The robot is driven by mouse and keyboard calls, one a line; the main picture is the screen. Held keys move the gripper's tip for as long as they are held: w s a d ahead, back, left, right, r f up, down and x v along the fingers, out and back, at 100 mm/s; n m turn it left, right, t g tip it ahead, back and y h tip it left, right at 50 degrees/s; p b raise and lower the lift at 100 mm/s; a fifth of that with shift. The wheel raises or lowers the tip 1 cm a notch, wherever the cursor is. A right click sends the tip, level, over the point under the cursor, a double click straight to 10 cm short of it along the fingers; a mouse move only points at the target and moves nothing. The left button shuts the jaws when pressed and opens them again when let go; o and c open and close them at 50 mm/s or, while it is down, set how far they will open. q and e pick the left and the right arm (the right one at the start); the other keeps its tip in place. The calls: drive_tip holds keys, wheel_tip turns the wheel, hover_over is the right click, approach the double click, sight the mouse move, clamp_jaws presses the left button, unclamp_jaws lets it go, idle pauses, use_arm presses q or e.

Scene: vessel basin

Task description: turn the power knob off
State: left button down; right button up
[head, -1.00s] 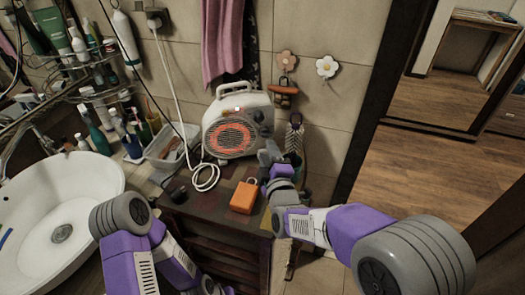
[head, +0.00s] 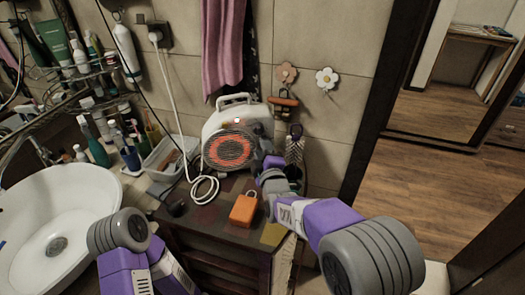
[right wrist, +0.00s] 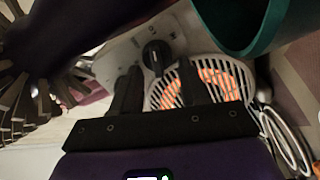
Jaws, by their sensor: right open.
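A white heater (head: 213,128) stands on the dark cabinet, its round grille (head: 229,150) glowing orange and a small red light showing on top. Its front panel also shows in the right wrist view (right wrist: 118,62), with the dark round power knob (right wrist: 155,55) beside the glowing grille. My right gripper (head: 261,140) is at the heater's right side and hides the knob in the head view. In the right wrist view, its two dark fingers (right wrist: 160,82) are apart, with the knob showing between and beyond their tips. I cannot tell whether they touch it. My left gripper is out of view.
An orange box (head: 243,209) sits on the cabinet top (head: 207,214) before the heater, near a coiled white cable (head: 204,190). A teal container (right wrist: 243,45) is close to the right gripper. A white basin (head: 88,205) lies left.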

drive_tip(key=c, duration=0.7)
drive_tip(key=shift+c, duration=0.3)
drive_tip(key=shift+n, duration=0.3)
drive_tip(key=shift+f+n+p, duration=0.2)
drive_tip(key=shift+n+p, duration=0.35)
drive_tip(key=shift+n, duration=1.05)
drive_tip(key=shift+f+n+p, duration=0.2)
drive_tip(key=shift+n+p, duration=0.35)
drive_tip(key=shift+n, duration=1.05)
drive_tip(key=o, duration=0.8)
drive_tip(key=shift+a, duration=0.1)
drive_tip(key=shift+c, duration=0.2)
